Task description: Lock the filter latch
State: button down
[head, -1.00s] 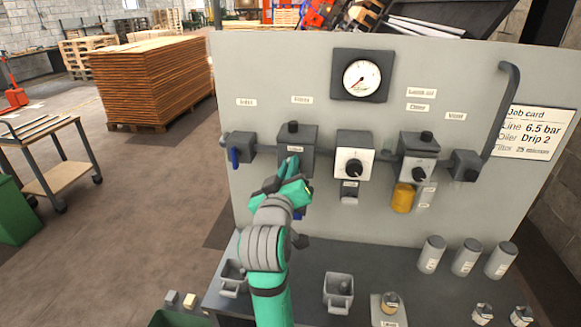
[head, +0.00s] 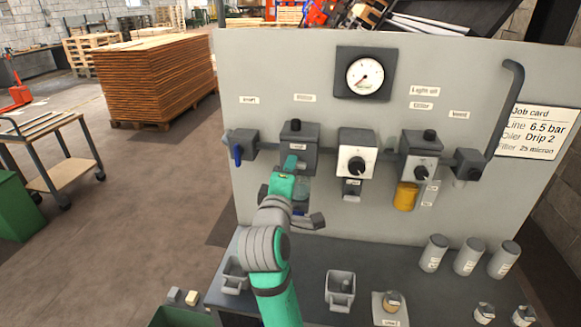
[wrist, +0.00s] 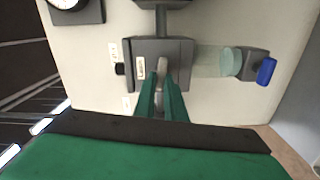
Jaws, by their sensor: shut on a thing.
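The filter (head: 296,133) is a dark grey housing with a black top knob, second from the left on the panel. In the wrist view its housing (wrist: 180,50) lies sideways, with a pale clear bowl (wrist: 212,62) on the right. The filter latch (wrist: 161,72) is a small light grey piece on the housing front, between my fingertips. My gripper (head: 289,162) is in front of the filter's lower part. In the wrist view my green gripper (wrist: 162,90) is shut on the latch. The fingers hide part of it; I cannot tell its exact angle.
Left of the filter is a valve with a blue lever (head: 236,155); right of it is the regulator (head: 356,153), then the oiler with an amber bowl (head: 405,196). A gauge (head: 364,75) is above. The bench (head: 385,265) below holds cups and canisters.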

jog(key=shift+a+f+n, duration=0.1)
jog(key=shift+a+n, duration=0.1)
jog(key=shift+n, duration=0.6)
jog(key=c, duration=1.8)
grip_release()
jog(key=shift+d, duration=0.1)
jog(key=s, duration=0.7)
jog(key=s+a, duration=0.1)
jog(key=s, duration=0.3)
jog(key=shift+w, duration=0.15)
